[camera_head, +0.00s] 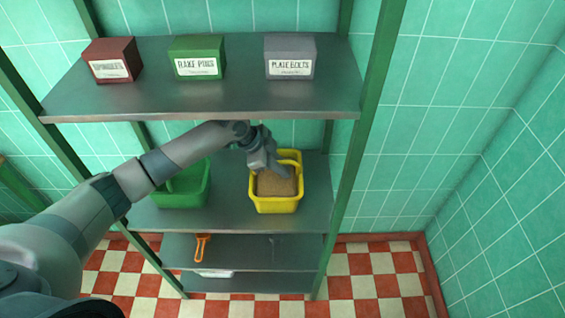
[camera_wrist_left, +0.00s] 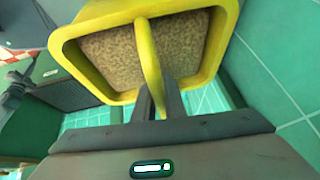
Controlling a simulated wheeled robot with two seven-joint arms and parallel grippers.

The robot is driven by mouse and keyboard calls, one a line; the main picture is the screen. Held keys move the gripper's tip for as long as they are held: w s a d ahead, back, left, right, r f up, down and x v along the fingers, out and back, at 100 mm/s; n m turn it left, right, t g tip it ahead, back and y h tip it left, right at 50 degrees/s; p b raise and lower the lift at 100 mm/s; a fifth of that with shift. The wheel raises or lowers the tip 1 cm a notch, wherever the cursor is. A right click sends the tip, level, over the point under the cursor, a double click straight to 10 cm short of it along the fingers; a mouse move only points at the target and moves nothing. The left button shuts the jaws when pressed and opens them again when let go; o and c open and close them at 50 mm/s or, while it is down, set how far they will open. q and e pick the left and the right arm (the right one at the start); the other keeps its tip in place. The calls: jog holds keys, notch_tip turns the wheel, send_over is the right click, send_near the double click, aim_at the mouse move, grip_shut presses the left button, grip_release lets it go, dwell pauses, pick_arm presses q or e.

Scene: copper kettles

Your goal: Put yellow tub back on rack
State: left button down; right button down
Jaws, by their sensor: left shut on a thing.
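The yellow tub (camera_head: 275,205) is filled with brown grainy stuff and has a yellow handle. In the head view it is at the rack's (camera_head: 200,105) middle shelf, toward the right end. I cannot tell whether its base touches the shelf. My left gripper (camera_head: 278,170) is above the tub, shut on its handle. In the left wrist view the tub (camera_wrist_left: 68,50) fills the top, and the gripper fingers (camera_wrist_left: 160,100) pinch the handle. The tub's underside is hidden. My right gripper is not in view.
A green tub (camera_head: 185,198) stands left of the yellow one on the middle shelf. Red (camera_head: 112,60), green (camera_head: 197,57) and grey (camera_head: 290,56) labelled boxes stand on the upper shelf. An orange tool (camera_head: 202,246) is on a lower shelf. A green post (camera_head: 350,170) rises right of the yellow tub.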

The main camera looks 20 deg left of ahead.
pick_arm(q)
jog(key=shift+r, duration=0.1)
jog(key=c, duration=2)
grip_release()
jog(key=shift+o, duration=0.9)
jog(key=b+v, duration=0.3)
jog(key=v, duration=0.3)
jog(key=shift+s+a+r, duration=0.1)
jog(key=shift+a+r, duration=0.05)
jog(key=shift+a, duration=0.05)
jog(key=shift+s+a+r, duration=0.1)
jog(key=shift+r, duration=0.3)
